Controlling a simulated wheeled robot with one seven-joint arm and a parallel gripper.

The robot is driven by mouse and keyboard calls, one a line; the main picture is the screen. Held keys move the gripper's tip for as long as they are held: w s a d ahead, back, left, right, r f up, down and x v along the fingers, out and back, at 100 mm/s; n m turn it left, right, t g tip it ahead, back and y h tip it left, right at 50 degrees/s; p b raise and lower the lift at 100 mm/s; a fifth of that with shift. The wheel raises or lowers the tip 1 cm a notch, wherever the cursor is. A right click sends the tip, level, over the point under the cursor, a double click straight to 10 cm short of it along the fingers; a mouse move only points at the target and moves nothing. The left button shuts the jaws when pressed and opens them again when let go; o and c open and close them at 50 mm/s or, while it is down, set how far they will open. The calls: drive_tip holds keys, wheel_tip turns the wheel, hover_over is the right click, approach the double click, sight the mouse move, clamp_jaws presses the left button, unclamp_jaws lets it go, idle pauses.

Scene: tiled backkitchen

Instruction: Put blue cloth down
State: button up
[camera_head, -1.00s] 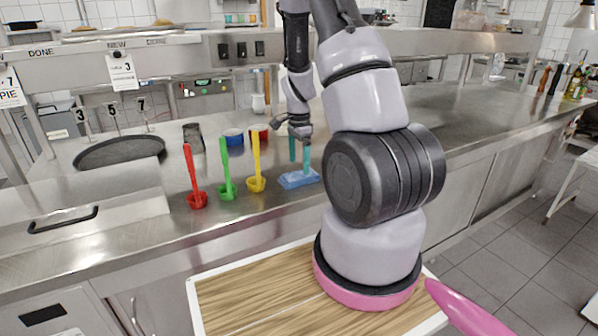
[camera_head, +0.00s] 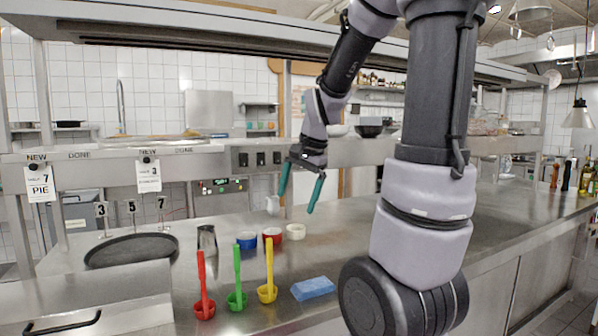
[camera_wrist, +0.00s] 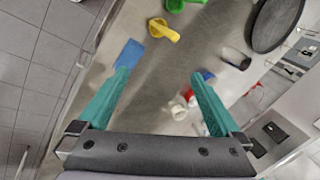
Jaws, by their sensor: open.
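The blue cloth (camera_head: 313,288) lies flat on the steel counter near its front edge, right of the yellow ladle. It also shows in the wrist view (camera_wrist: 129,54), near the tip of the left finger in the picture but below it. My gripper (camera_head: 299,207) is raised well above the counter, with its teal fingers spread wide. In the wrist view my gripper (camera_wrist: 150,85) is open with nothing between the fingers. The cloth is apart from the fingers.
Red (camera_head: 203,290), green (camera_head: 237,280) and yellow (camera_head: 268,275) ladles stand left of the cloth. Behind them are a metal cup (camera_head: 207,240), a blue bowl (camera_head: 247,240), a red bowl (camera_head: 272,235) and a white tape-like ring (camera_head: 296,231). A shelf runs above. The counter to the right is clear.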

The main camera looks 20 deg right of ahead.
drive_tip(key=s+a+r+n+t, duration=0.3)
drive_tip(key=s+a+r+n, duration=0.2)
drive_tip(key=s, duration=0.8)
wheel_tip(320, 180, up, 4)
drive_tip(key=shift+a+r+n+t, duration=0.15)
drive_tip(key=shift+n+t, duration=0.15)
drive_tip(key=shift+n, duration=0.7)
drive_tip(key=shift+w, duration=0.1)
